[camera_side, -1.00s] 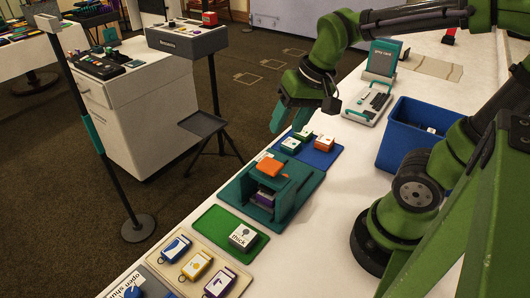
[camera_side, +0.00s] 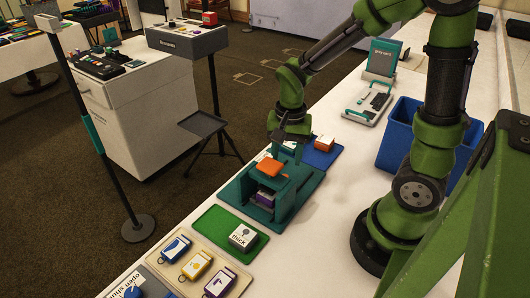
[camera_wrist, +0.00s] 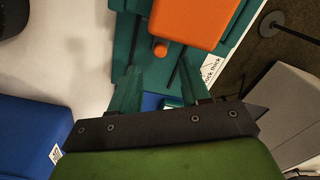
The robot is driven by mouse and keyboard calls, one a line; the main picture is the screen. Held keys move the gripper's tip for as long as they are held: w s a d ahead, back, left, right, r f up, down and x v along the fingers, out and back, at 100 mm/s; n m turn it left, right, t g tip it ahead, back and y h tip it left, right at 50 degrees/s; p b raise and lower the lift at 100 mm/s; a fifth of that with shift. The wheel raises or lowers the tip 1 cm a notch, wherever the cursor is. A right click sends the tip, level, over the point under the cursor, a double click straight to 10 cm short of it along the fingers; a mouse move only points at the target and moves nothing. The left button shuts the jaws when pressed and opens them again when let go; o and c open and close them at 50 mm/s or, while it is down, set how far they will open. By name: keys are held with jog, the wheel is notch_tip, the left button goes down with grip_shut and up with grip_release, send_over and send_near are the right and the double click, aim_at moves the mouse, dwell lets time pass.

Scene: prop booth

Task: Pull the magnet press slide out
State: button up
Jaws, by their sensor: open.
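The magnet press (camera_side: 292,197) is a teal frame on a teal base plate. An orange block (camera_side: 270,167), apparently the slide's top or handle, sits on its upper face. A purple and white piece (camera_side: 265,197) is inside the frame. In the wrist view, the orange block (camera_wrist: 188,18) is at the top, with a small orange knob (camera_wrist: 159,49) below it. My gripper (camera_side: 288,150) is open and empty, just behind the press in the side view. In the wrist view, my gripper's teal fingers (camera_wrist: 158,82) are apart, just short of the knob. Any contact is unclear.
A blue mat (camera_side: 325,157) with small boxes lies behind the press. A green mat (camera_side: 213,222) with a "thick" box (camera_side: 243,237) lies in front. A blue bin (camera_side: 395,140) stands right. The bench's left edge is close to the press. White bench (camera_side: 330,210) is clear to the right.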

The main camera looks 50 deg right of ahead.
notch_tip(320, 180, down, 6)
jog(key=shift+f, duration=0.25)
grip_shut()
dwell(0.3)
